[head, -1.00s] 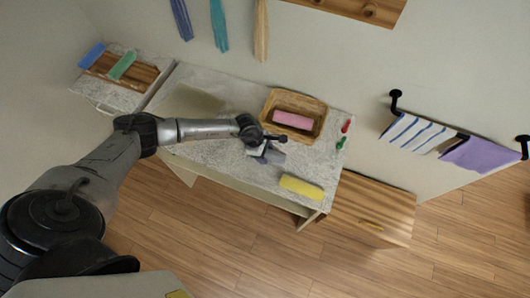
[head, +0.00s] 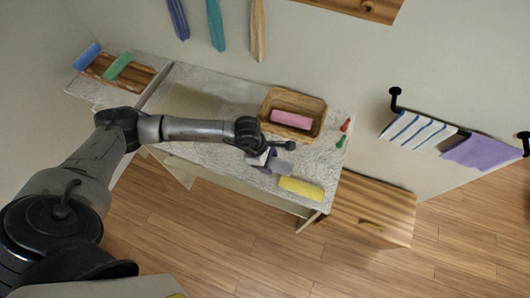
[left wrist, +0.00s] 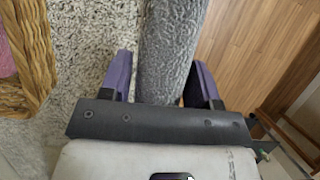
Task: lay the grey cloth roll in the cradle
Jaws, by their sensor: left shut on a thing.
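The grey cloth roll (head: 283,168) is in the jaws of my left gripper (head: 268,158), over the front part of the speckled table. In the left wrist view the roll (left wrist: 172,40) runs lengthwise between the two purple fingers of the left gripper (left wrist: 163,75), which are shut on it. Its near end is hidden behind the gripper body. A wooden rack (head: 137,75) at the far left, bearing a blue roll (head: 87,56) and a green roll (head: 118,66), may be the cradle; I cannot tell for sure. My right gripper is not in view.
A wicker basket (head: 264,111) with a pink roll (head: 292,119) stands behind the gripper. Red (head: 346,125) and green (head: 341,141) small items are at the table's right.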

